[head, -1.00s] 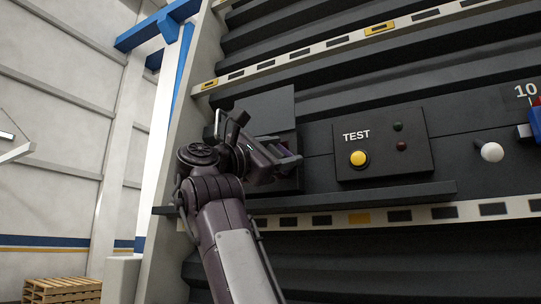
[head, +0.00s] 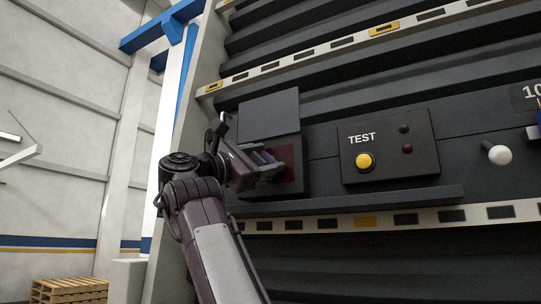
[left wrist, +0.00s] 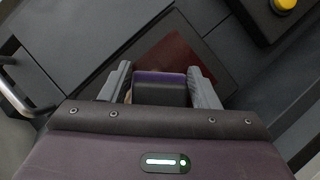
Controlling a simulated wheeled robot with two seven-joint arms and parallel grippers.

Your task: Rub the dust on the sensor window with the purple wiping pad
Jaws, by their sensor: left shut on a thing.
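The sensor window is a dark red pane (head: 289,160) in a dark housing at the left of the panel. It also shows in the left wrist view (left wrist: 168,52), beyond the fingers. I cannot make out dust on it. My left gripper (head: 268,166) is in front of the window's left part and hides it. Its fingers are shut on the purple wiping pad (left wrist: 160,77), which has a purple edge and a dark face. I cannot tell whether the pad touches the window. My right gripper is not in view.
A dark raised flap (head: 268,115) stands above the window. To the right is the TEST box (head: 387,147) with a yellow button (head: 364,161), then a white knob (head: 499,154). A dark ledge (head: 350,202) runs below. A wooden pallet (head: 70,290) lies far left.

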